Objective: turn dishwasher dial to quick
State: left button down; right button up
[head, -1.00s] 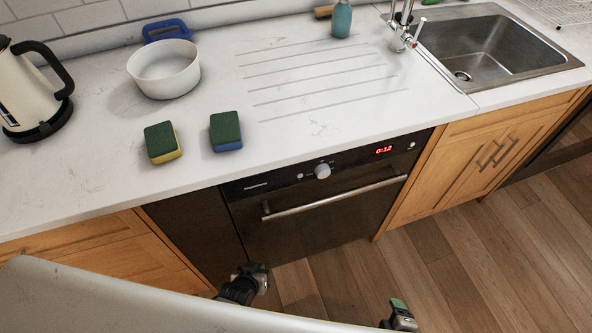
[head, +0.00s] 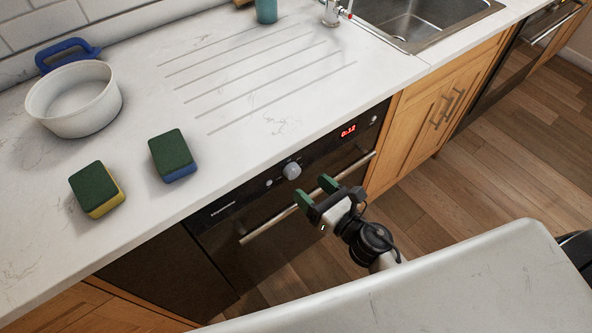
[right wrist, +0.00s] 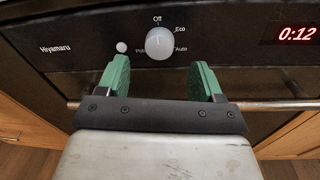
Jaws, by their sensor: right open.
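The dishwasher (head: 262,240) is built in under the counter, with a black control panel and a horizontal bar handle. Its pale round dial (head: 292,171) sits on the panel; in the right wrist view the dial (right wrist: 159,43) has the labels Off, Eco and Auto around it, and a label at its left is partly covered. My right gripper (head: 316,189) is open and empty, in front of the panel near the dial. In the right wrist view its green fingertips (right wrist: 158,76) stand apart, below and either side of the dial, not gripping it. My left gripper is not in view.
A red display (head: 348,131) reads 0:12. A small round button (right wrist: 122,47) is left of the dial. The handle (head: 300,205) runs below the panel. Two sponges (head: 97,190) (head: 172,156) and a white bowl (head: 74,99) are on the counter. A sink (head: 410,22) is at upper right.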

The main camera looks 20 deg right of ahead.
aim_at(296, 173)
jog(key=x, duration=0.5)
jog(key=shift+w+p, duration=0.15)
jog(key=shift+p, duration=0.25)
jog(key=c, duration=0.9)
